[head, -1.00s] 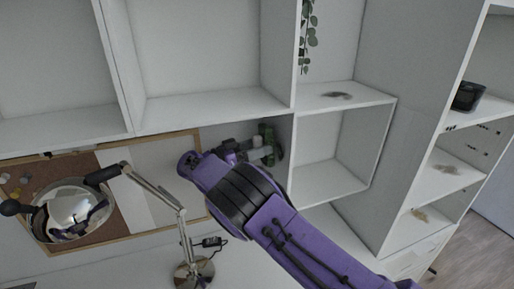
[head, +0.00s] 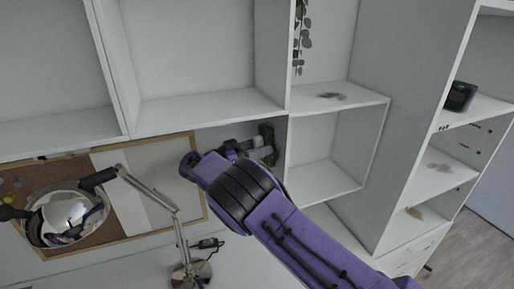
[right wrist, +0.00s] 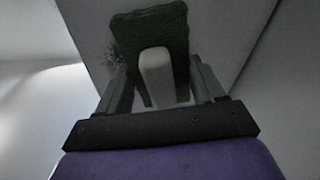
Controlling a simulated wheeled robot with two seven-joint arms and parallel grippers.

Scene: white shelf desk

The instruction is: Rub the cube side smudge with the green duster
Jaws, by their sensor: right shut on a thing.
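The green duster (head: 267,143) has a dark green pad and a pale grey handle. My right gripper (head: 252,150) is shut on its handle, under the wall shelf and beside the small open cube's left side. In the right wrist view my right gripper (right wrist: 158,92) holds the handle (right wrist: 157,75) between its fingers, and the pad (right wrist: 150,25) lies against or very near a grey panel (right wrist: 95,30). A dark speckled smudge (right wrist: 116,62) shows on that panel at the pad's left edge; the pad may cover part of it. My left gripper is not in view.
The open cube (head: 325,165) is just right of the duster, with another dark smudge (head: 332,96) on the shelf above. A chrome desk lamp (head: 155,195) and a corkboard (head: 110,230) are at left. Brownish smudges (head: 440,167) mark the right shelves. A black container (head: 460,96) stands there.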

